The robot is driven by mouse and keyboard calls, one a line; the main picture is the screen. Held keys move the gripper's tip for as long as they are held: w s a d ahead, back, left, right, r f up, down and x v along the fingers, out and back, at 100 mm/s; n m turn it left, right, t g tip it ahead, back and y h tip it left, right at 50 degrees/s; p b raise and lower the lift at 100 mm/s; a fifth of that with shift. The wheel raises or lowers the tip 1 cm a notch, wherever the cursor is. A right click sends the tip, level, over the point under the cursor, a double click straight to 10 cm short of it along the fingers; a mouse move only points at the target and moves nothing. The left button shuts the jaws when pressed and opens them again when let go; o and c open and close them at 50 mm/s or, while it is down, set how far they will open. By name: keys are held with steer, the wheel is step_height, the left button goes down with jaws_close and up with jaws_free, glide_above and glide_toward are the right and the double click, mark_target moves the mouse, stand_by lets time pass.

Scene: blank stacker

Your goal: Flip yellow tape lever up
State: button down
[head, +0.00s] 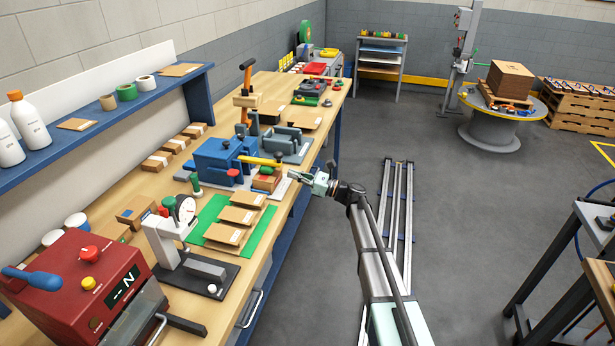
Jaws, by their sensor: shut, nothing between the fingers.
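The yellow lever (260,161) sticks out to the right from the blue device (216,157) in the middle of the workbench and looks roughly level. My gripper (291,175) is shut and empty. In the picture it is just right of and slightly below the lever's free end, near the bench's right edge. A small gap shows between the fingertips and the lever, but I cannot tell the distance in depth.
A green mat (212,215) with several flat cardboard pieces lies in front of the blue device. A dial gauge stand (184,240) and a red machine (85,285) are nearer. An orange-handled press (246,90) stands behind.

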steer(key=shift+x, duration=1.05)
step_height(320, 180, up, 3)
steer(key=shift+d+f+p, duration=0.1)
steer(key=shift+f+p, duration=0.1)
steer(key=shift+p, duration=0.5)
steer(key=shift+r, duration=0.65)
